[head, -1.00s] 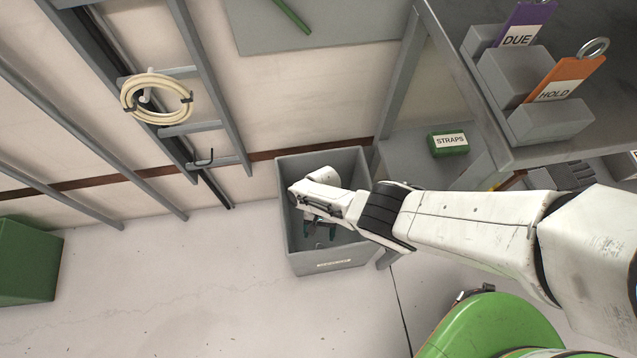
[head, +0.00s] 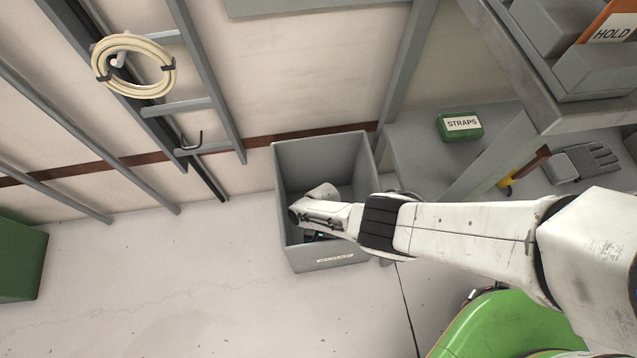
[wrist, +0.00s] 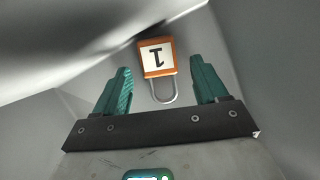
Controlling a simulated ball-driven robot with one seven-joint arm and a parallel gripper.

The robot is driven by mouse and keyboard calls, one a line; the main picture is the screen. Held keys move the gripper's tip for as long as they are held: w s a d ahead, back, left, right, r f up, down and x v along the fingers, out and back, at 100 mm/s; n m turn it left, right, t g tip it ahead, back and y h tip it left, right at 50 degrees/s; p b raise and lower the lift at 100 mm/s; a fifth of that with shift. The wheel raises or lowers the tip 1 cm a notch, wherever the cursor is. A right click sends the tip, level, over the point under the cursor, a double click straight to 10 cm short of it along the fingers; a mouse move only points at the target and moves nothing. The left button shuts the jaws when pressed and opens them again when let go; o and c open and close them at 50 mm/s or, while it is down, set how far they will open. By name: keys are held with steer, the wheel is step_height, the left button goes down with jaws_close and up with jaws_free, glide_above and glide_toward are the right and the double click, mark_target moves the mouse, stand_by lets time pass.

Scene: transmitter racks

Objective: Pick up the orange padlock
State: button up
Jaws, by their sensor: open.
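The orange padlock (wrist: 157,58) lies inside the grey bin, at the top middle of the wrist view. It has a white label with a dark "1", upside down in the picture, and a silver shackle pointing toward my gripper. My gripper (wrist: 161,83) is open, with its two green fingers on either side of the shackle and apart from it. The padlock's body is beyond the fingertips. In the head view my wrist reaches into the grey bin (head: 318,258), and my arm and the bin wall hide the padlock.
The bin walls surround my gripper closely. A shelf unit with a green "STRAPS" box (head: 459,127) and grey gloves (head: 585,163) stands to the right. A coiled cream hose (head: 134,69) hangs on the wall rack at left. A green box (head: 20,262) stands at far left.

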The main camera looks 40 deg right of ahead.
steer(key=shift+c, duration=0.2)
steer(key=c, duration=1.2)
steer(key=shift+c, duration=0.2)
steer(key=shift+r+p, duration=0.65)
steer(key=shift+p, duration=0.05)
steer(key=w+d, duration=0.1)
steer(key=d+b, duration=0.1)
steer(key=w+d+b, duration=0.1)
steer(key=shift+w+d+f, duration=0.2)
steer(key=shift+w+f, duration=0.05)
steer(key=shift+w, duration=0.1)
steer(key=shift+s+a+r+p, duration=0.1)
steer(key=shift+a+r+p, duration=0.05)
steer(key=shift+r+p, duration=0.65)
step_height(320, 180, up, 13)
steer(key=p, duration=1.1)
steer(key=shift+f+p, duration=0.2)
steer(key=shift+p, duration=0.1)
